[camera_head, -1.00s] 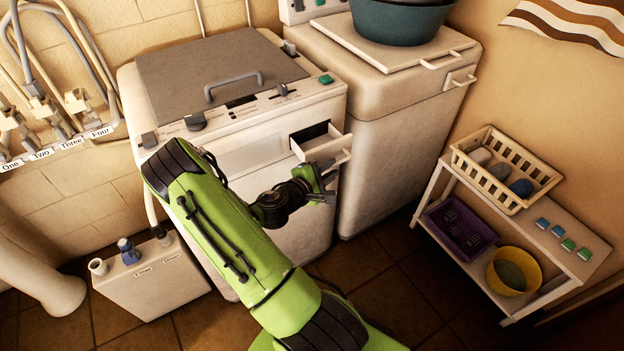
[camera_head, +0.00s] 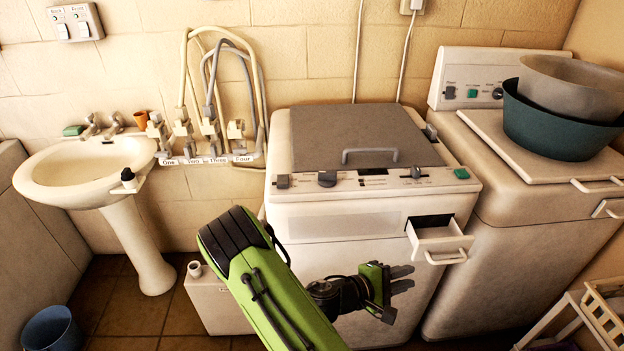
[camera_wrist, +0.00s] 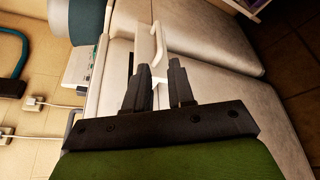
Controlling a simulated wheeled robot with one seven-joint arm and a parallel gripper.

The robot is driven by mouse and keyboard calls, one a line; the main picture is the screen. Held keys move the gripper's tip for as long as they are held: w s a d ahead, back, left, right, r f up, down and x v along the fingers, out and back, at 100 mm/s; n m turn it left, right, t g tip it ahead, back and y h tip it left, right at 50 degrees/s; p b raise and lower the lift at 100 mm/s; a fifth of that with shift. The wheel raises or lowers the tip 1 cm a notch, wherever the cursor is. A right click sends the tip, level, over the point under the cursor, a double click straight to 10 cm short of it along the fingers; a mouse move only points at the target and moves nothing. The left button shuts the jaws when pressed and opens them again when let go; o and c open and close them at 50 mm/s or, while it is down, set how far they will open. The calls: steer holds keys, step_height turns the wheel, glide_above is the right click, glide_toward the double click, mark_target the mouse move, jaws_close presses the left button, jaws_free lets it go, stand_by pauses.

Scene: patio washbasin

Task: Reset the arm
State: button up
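My green arm reaches up from the bottom of the head view. My gripper (camera_head: 408,278) is in front of the white washing machine (camera_head: 345,275), below and left of its pulled-out drawer (camera_head: 440,247). In the wrist view my gripper (camera_wrist: 160,65) shows two dark fingers with a gap between them and nothing held. The drawer's white handle (camera_wrist: 158,42) shows beyond the fingertips, apart from them.
A washbasin (camera_head: 85,172) stands at the left, with labelled taps and hoses (camera_head: 205,130) beside it. A second machine (camera_head: 510,235) at the right carries a green tub (camera_head: 555,128). A blue bucket (camera_head: 52,330) and a shelf rack (camera_head: 590,310) stand at the lower corners.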

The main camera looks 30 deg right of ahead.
steer(key=a+r+m+t+y+p, duration=0.1)
steer(key=a+r+m+y, duration=0.3)
steer(key=a, duration=0.3)
steer(key=a+r+m+t+y+p, duration=0.1)
steer(key=a+r+m+y, duration=0.15)
steer(key=a+y, duration=0.35)
steer(key=s+a+r+t+y, duration=0.2)
steer(key=a+r, duration=0.4)
steer(key=s+a+r+n+t+y, duration=0.1)
steer(key=s+a+r+t+y, duration=0.2)
steer(key=a+r, duration=0.4)
steer(key=shift+p, duration=0.4)
